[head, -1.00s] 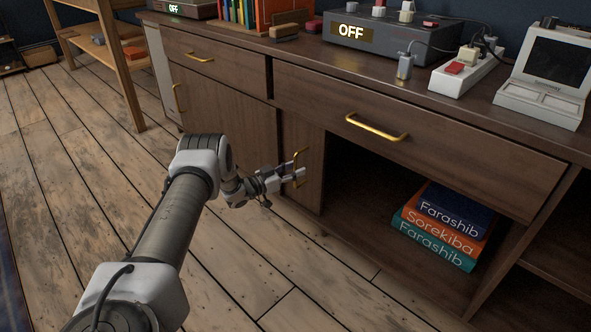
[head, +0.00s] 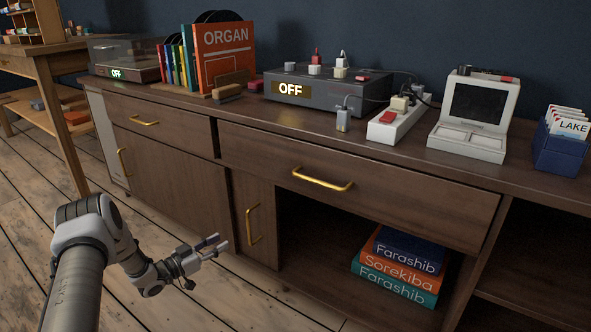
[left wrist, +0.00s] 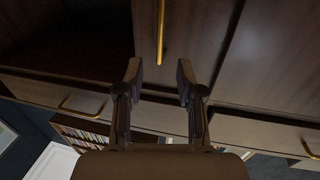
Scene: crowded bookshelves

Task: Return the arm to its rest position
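My left arm reaches in from the lower left in the head view. My left gripper (head: 220,242) is in front of the cabinet, apart from the vertical gold handle (head: 254,225) of the narrow door panel (head: 241,205). In the left wrist view my left gripper (left wrist: 158,72) has its two fingers spread with nothing between them. The gold handle (left wrist: 160,30) shows beyond the fingertips there. My right gripper is in neither view.
The wooden cabinet (head: 380,200) has an open compartment with stacked books (head: 398,265). On top stand an amplifier-like box (head: 320,92) reading OFF, a power strip (head: 397,122), and a retro computer (head: 473,115). Wooden floor (head: 30,225) is clear at the left.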

